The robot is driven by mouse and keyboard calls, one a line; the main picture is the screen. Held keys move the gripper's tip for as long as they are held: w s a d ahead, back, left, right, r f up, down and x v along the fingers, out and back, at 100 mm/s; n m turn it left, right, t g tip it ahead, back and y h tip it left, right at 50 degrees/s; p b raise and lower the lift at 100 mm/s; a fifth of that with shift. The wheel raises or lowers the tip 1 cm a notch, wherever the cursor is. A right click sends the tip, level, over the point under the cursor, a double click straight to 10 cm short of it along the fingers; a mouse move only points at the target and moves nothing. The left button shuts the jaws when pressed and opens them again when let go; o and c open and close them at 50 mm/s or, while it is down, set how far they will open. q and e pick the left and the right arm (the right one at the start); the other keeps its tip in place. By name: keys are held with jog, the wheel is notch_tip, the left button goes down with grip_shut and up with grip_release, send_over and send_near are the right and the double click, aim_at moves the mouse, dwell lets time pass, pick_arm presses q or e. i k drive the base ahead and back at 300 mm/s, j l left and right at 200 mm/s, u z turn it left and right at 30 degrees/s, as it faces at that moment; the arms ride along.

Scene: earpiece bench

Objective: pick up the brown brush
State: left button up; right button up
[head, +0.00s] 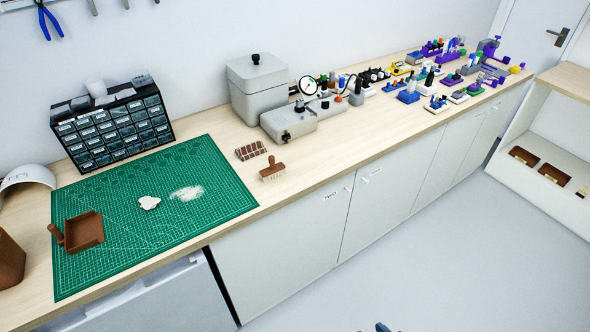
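The brown brush (272,169) stands on the wooden bench top near its front edge, right of the green mat. It has a brown handle on top and pale bristles below, and nothing holds it. Only a small dark piece shows at the bottom edge of the head view, right of centre, over the floor. It may be the tip of my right gripper, far from the brush, and its opening cannot be seen. My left gripper is not in view.
A brown slatted block (251,151) lies just behind the brush. The green cutting mat (215,172) holds a brown dustpan (84,232), a white lump (149,203) and white powder (186,193). A grey lidded box (257,88) stands behind. Bench space right of the brush is clear.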

aim_at(275, 170)
jog(key=l+u, duration=0.1)
jog(key=u, duration=0.25)
jog(key=i+l+u, duration=0.1)
jog(key=u, duration=0.25)
jog(key=l+u, duration=0.75)
jog(key=l, duration=0.55)
